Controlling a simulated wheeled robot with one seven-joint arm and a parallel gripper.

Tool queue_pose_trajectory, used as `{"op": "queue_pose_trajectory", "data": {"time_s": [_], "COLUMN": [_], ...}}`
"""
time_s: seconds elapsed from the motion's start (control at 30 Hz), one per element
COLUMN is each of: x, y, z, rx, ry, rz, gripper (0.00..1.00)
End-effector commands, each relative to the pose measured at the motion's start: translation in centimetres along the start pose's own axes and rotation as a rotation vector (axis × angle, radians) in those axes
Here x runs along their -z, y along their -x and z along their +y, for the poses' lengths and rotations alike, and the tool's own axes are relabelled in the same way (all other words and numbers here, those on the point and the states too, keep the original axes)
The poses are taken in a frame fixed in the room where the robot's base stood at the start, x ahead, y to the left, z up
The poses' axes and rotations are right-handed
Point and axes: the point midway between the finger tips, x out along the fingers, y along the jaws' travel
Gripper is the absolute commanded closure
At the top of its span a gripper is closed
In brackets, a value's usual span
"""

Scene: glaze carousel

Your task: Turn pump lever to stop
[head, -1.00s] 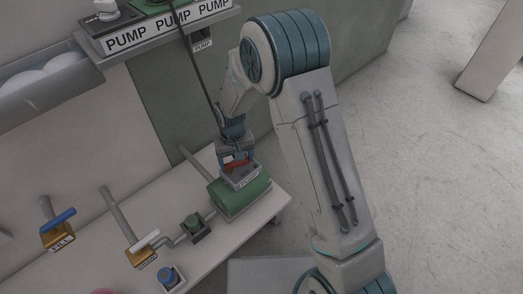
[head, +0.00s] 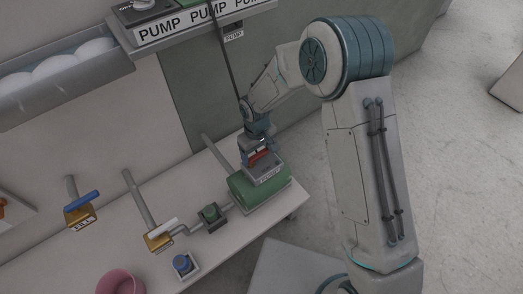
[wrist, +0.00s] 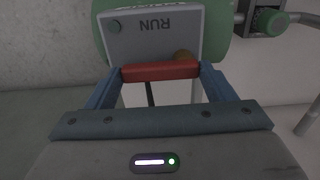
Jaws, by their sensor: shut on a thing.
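The pump is a green rounded housing (head: 256,192) on the right end of the white bench. A grey switch box with a label (head: 268,178) sits on it, and the red lever (head: 260,157) is at the box. In the wrist view the red lever (wrist: 160,71) lies crosswise between the two blue fingers of my gripper (wrist: 161,73), which is shut on it. Beyond it the grey plate (wrist: 150,35) reads RUN, upside down, with a round green mark at its left. A brownish knob shows just behind the lever's right part. Any stop marking is hidden.
A blue-handled valve (head: 82,205) and a white-handled valve (head: 160,235) stand on pipes to the left. A green knob (head: 211,212), a blue button (head: 183,264) and a pink bowl (head: 118,283) are nearby. A shelf labelled PUMP (head: 205,18) overhangs behind. A dark cable hangs close beside my gripper.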

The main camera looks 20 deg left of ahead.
Motion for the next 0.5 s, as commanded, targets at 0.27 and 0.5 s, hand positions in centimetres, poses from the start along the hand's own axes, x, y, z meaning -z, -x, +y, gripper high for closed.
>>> {"op": "queue_pose_trajectory", "data": {"time_s": [0.27, 0.5], "x": [-0.27, -0.23], "y": [-0.12, -0.06], "z": [-0.28, 0.13], "rx": [0.004, 0.003], "ry": [0.006, -0.002], "rz": [-0.009, -0.004], "gripper": [0.04, 0.02]}}
